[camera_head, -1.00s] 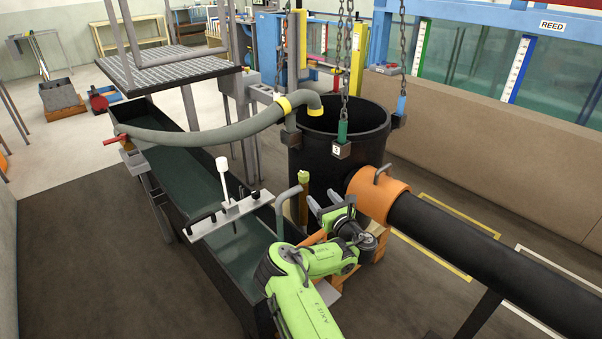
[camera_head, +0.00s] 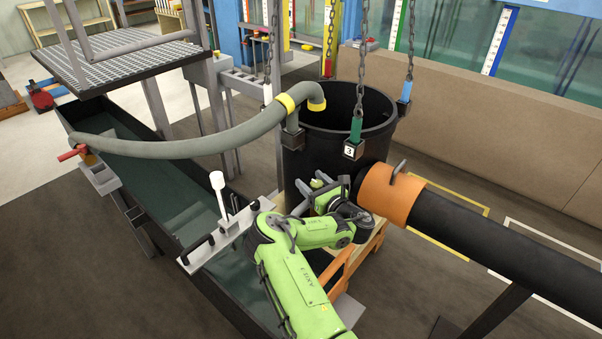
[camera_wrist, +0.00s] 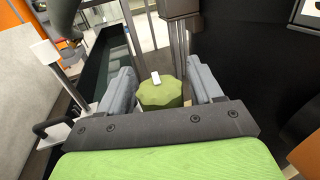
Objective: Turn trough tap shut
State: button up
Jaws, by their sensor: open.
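The trough tap appears to be a scalloped yellow-green knob (camera_wrist: 160,94) with a white mark on top, near the black bin. In the head view only a little of the knob (camera_head: 316,184) shows between my fingers. My gripper (camera_head: 322,188) is open at the tap. In the wrist view the grey fingers of my gripper (camera_wrist: 161,76) stand on either side of the knob, the left one very close to it. I cannot tell whether either finger touches. The long dark trough (camera_head: 190,222) runs left of my arm, with greenish water in it.
A black bin (camera_head: 298,165) hangs on chains (camera_head: 361,60) just behind my gripper. An orange collar (camera_head: 391,195) and black pipe (camera_head: 480,235) lie to the right. A grey hose (camera_head: 190,147) crosses the trough, and a white-handled bar (camera_head: 218,236) spans it. A red lever (camera_head: 72,153) is at far left.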

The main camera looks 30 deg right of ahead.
jog(key=shift+r, duration=0.1)
jog(key=shift+c, duration=0.7)
jog(key=c, duration=0.8)
jog(key=shift+d+h+b, duration=0.1)
jog(key=shift+h+b, duration=0.2)
jog(key=shift+b, duration=0.05)
